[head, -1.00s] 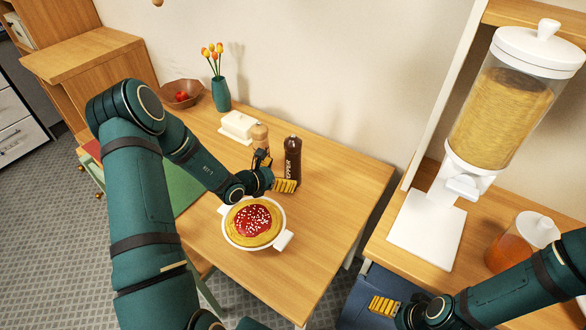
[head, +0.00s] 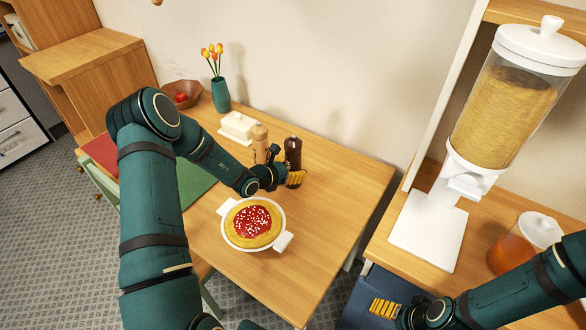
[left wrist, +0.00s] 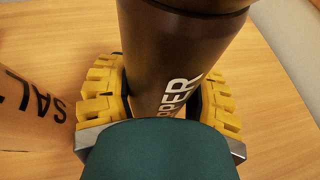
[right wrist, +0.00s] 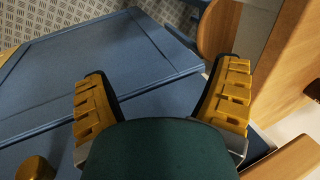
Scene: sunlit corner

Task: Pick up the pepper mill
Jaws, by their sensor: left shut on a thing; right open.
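The pepper mill (head: 292,149) is dark brown and stands upright on the wooden table (head: 330,190). In the left wrist view the pepper mill (left wrist: 180,50) stands between the yellow finger pads, with its lettering partly covered. My left gripper (head: 288,179) is shut on its lower part; in the left wrist view the gripper (left wrist: 160,100) has a pad on each side of it. A lighter salt mill (head: 260,142) stands just to its left, and also shows in the left wrist view (left wrist: 25,110). My right gripper (head: 385,308) is open and empty, low at the right; its fingers (right wrist: 162,105) are spread apart.
A white dish with a red-topped pie (head: 252,222) stands in front of the left gripper. A butter dish (head: 238,127), a vase of tulips (head: 220,94) and a bowl (head: 184,95) stand further back. A cereal dispenser (head: 500,110) stands on the right counter. The table's right side is clear.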

